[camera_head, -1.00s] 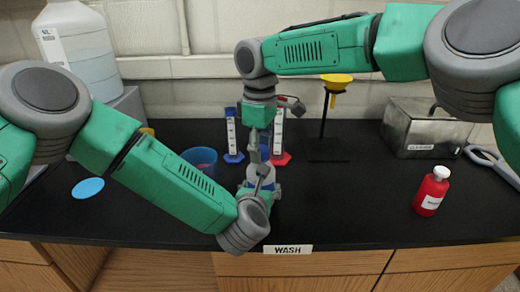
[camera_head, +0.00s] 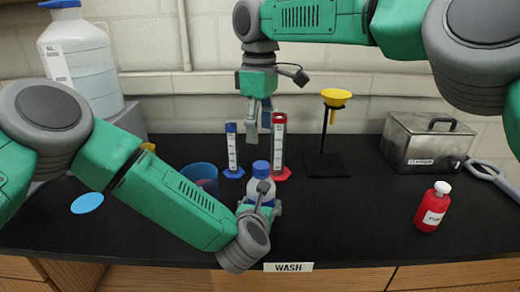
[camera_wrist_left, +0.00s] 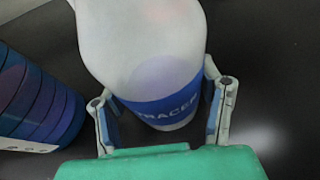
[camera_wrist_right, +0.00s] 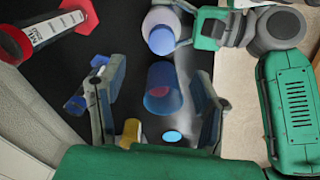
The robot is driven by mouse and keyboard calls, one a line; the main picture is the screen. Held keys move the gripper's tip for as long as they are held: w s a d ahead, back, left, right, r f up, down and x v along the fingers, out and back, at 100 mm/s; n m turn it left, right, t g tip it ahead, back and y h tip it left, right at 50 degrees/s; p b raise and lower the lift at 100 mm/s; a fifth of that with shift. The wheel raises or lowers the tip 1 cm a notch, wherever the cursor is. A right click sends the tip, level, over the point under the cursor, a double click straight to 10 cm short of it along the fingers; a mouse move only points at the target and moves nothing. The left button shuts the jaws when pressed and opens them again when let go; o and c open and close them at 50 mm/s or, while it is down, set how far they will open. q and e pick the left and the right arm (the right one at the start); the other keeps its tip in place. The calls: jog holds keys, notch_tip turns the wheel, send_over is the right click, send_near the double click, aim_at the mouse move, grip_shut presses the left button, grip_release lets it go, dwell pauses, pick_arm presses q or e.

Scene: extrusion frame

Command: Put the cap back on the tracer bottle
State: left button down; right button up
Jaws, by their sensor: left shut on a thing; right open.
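The white tracer bottle (camera_head: 261,186) with a blue label stands upright on the black bench; the label shows in the left wrist view (camera_wrist_left: 165,105). A blue cap (camera_head: 261,169) sits on top of its neck; the right wrist view shows it from above (camera_wrist_right: 161,40). Whether it is screwed tight I cannot tell. My left gripper (camera_head: 260,207) is shut on the bottle's body, one finger on each side. My right gripper (camera_head: 259,124) is open and empty, hanging above the cap and apart from it. Its spread fingers also show in the right wrist view (camera_wrist_right: 158,100).
A blue cup (camera_head: 201,178) stands left of the bottle. Behind are a blue cylinder (camera_head: 232,152) and a red cylinder (camera_head: 279,148). A yellow funnel (camera_head: 336,97) on a stand, a steel box (camera_head: 420,145) and a red bottle (camera_head: 432,208) are to the right. The bench's right middle is clear.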

notch_tip(320, 180, up, 2)
jog(key=shift+r, duration=0.15)
pick_arm(q)
jog(key=shift+c, duration=1.9)
grip_release()
jog(key=v, duration=1.1)
jog(key=shift+s+a, duration=0.1)
jog(key=shift+s, duration=0.3)
